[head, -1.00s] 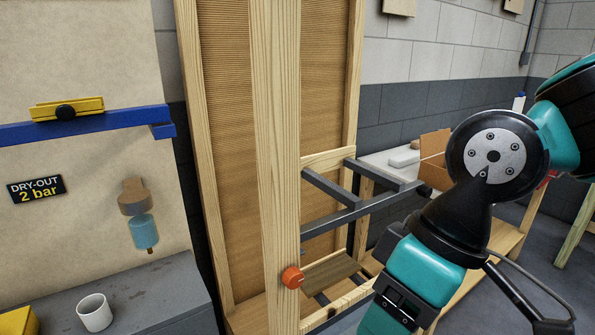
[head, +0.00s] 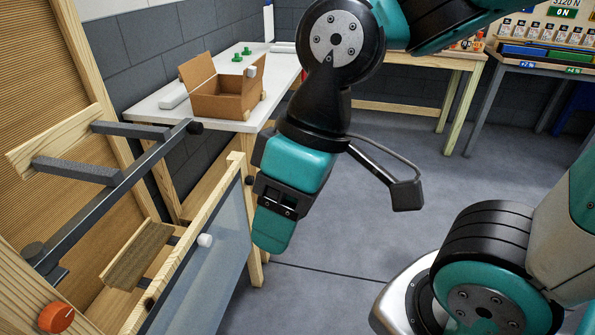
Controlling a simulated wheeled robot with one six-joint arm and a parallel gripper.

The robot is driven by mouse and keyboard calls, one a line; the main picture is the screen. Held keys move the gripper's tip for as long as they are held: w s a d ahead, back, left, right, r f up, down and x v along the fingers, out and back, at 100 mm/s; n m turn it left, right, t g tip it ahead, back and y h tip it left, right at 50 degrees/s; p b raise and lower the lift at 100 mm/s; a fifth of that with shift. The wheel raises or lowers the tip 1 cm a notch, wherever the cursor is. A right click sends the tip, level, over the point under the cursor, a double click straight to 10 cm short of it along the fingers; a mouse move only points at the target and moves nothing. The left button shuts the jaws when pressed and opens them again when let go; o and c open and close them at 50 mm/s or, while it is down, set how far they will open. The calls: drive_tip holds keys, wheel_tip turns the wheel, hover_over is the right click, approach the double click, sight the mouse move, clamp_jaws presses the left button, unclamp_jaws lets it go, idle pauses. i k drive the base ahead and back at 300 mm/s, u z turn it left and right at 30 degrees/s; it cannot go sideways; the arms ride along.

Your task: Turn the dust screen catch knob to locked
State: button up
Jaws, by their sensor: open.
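An orange-red knob (head: 57,317) sits on the pale wooden frame at the lower left of the head view. I take it to be the catch knob; which way it is turned is too unclear to tell. A grey see-through panel in a wooden frame (head: 208,268), possibly the dust screen, stands to its right, with a small white knob (head: 205,240) near its top edge. My gripper (head: 271,232) points down to the right of that panel, well apart from the orange-red knob. It is open, seen side-on, and nothing shows in it.
Dark metal bars (head: 115,195) stick out from the wooden frame above the orange-red knob. A small wooden board (head: 138,256) lies below them. A white bench (head: 160,112) with an open cardboard box (head: 228,95) stands behind. The grey floor (head: 380,235) on the right is clear.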

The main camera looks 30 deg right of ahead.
sight(249, 180)
drive_tip(key=z, duration=0.25)
drive_tip(key=k, duration=1.1)
drive_tip(key=z, duration=1.25)
drive_tip(key=i, duration=1.2)
drive_tip(key=u, duration=0.8)
drive_tip(key=i, duration=0.35)
drive_tip(key=u, duration=0.4)
